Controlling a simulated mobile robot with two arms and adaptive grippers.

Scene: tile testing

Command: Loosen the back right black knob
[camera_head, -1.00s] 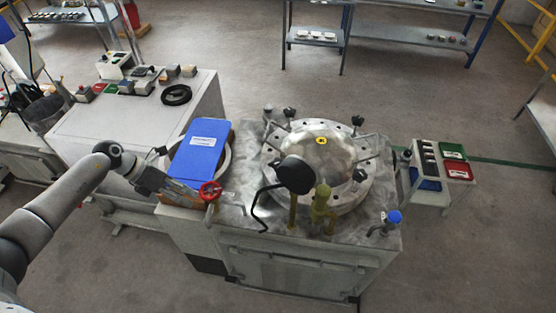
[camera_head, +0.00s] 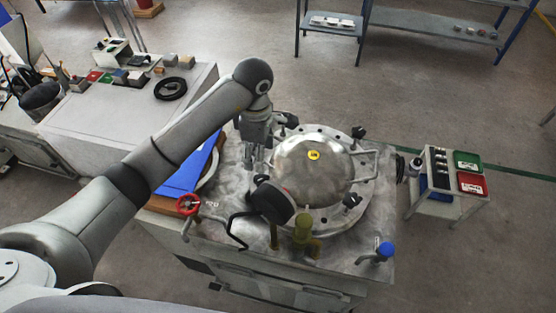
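The silver domed lid (camera_head: 312,172) sits in a round bolted flange on the metal-topped machine. The back right black knob (camera_head: 358,132) stands at the flange's far right edge. Another black knob (camera_head: 290,120) is at the back left and one (camera_head: 352,200) at the front right. A large black disc (camera_head: 274,202) hides the front left part of the flange. My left gripper (camera_head: 254,165) points down just left of the dome, nearer the back left knob and well apart from the back right one. My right gripper is out of view.
A blue binder (camera_head: 188,172) lies left of my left gripper, partly behind my arm. A red valve wheel (camera_head: 188,204), olive fittings (camera_head: 303,232) and a blue-capped valve (camera_head: 385,250) stand along the front. A small cart with green and red bins (camera_head: 470,184) stands at the right.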

